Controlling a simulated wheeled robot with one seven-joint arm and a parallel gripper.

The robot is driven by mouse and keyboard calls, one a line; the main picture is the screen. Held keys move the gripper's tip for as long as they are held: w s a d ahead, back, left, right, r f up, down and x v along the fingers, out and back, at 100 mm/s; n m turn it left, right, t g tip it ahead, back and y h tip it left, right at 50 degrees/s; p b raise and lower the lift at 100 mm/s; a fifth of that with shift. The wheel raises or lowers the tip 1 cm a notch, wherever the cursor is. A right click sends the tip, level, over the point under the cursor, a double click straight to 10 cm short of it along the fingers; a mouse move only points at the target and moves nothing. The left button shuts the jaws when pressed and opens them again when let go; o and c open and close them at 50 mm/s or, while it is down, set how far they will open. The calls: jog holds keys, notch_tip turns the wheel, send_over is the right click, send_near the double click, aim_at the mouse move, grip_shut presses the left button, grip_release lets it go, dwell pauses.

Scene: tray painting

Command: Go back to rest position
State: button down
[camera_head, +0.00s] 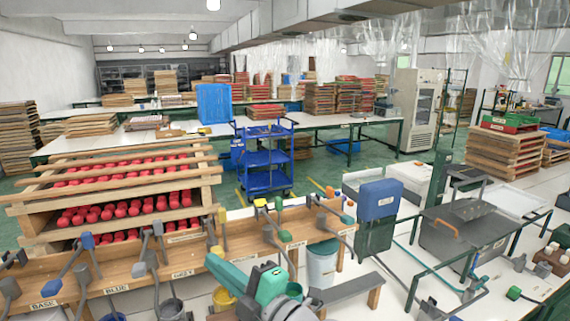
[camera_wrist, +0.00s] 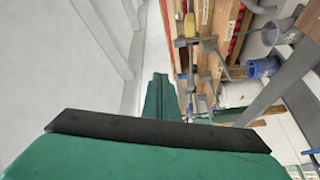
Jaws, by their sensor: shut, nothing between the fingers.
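My gripper (camera_wrist: 158,130) fills the bottom of the wrist view as a broad green body with a black edge. It is shut with nothing in it. In the head view my green and grey arm is folded low at the bottom centre, in front of the wooden bench (camera_head: 130,285); I cannot make out the fingertips there. In the wrist view the bench side with its grey tool handles and a blue-grey bucket (camera_wrist: 263,67) lies to the right of the gripper, apart from it.
A rack of red pieces (camera_head: 125,208) stands behind the bench at left. A white bucket (camera_head: 322,263) is close to my arm. A blue trolley (camera_head: 265,165) stands on the green floor behind. A grey machine (camera_head: 465,235) is at right. Pale bare surface shows left in the wrist view.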

jog(key=s+d+f+m+t+h, duration=0.2)
jog(key=s+d+f+m+h, duration=0.15)
jog(key=f+m, duration=0.45)
jog(key=s+d+f+m+t+h, duration=0.2)
jog(key=f+m+h, duration=0.4)
jog(key=f, duration=0.4)
jog(key=s+d+f+m+t+h, duration=0.2)
jog(key=s+f+m+h, duration=0.1)
jog(key=f+m, duration=0.55)
jog(key=s+d+f, duration=0.2)
jog(key=s+f, duration=0.1)
jog(key=s, duration=0.6)
jog(key=s+d+f+m+g+h, duration=0.1)
jog(key=s+f, duration=0.2)
jog(key=s, duration=0.6)
jog(key=s+d+f+g+h, duration=0.1)
jog(key=s+f, duration=0.3)
jog(key=s, duration=0.5)
jog(key=shift+s+d+m, duration=0.35)
jog(key=shift+d, duration=0.45)
jog(key=shift+w, duration=0.1)
